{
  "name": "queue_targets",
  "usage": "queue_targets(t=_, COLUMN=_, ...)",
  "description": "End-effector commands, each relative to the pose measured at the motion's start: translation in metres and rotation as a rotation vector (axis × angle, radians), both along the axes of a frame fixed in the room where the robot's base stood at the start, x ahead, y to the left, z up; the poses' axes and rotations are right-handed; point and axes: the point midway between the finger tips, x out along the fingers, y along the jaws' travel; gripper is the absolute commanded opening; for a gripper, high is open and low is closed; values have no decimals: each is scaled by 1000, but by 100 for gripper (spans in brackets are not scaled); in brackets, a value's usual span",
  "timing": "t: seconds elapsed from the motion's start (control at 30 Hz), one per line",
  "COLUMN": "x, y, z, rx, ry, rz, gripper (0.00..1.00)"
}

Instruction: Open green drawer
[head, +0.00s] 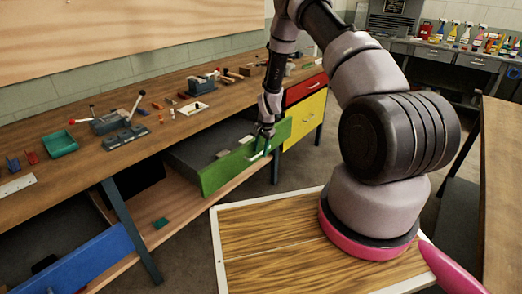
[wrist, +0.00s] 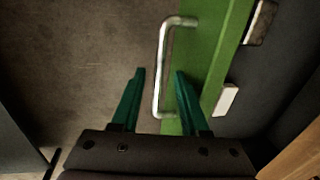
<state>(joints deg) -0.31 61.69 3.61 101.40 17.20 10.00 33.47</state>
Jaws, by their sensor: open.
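The green drawer (head: 235,162) stands pulled out from under the workbench in the head view, with its grey inside showing. Its green front (wrist: 205,70) and silver bar handle (wrist: 164,70) show in the wrist view. My gripper (wrist: 160,74) is open, with one green finger on each side of the handle's lower part; I cannot tell whether either finger touches it. In the head view my gripper (head: 264,140) is at the top of the drawer front, and the handle (head: 258,156) is partly hidden there.
A red drawer (head: 305,89) and a yellow drawer front (head: 304,120) are to the right of the green drawer. A blue drawer front (head: 75,260) is at the lower left. The workbench (head: 150,150) holds tools and a green tray (head: 59,144). Small white objects (wrist: 226,98) lie inside the drawer.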

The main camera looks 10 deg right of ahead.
Motion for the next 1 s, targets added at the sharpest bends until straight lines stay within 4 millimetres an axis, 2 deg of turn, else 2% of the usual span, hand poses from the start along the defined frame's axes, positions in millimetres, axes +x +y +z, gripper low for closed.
queue_targets(t=0.5, x=-13, y=-10, z=89, rx=-1, ry=-3, rz=1, gripper=45)
queue_targets(t=0.7, x=-16, y=-12, z=103, rx=0, ry=0, rz=0, gripper=45)
queue_targets(t=1.0, x=-16, y=-12, z=104, rx=0, ry=0, rz=0, gripper=45)
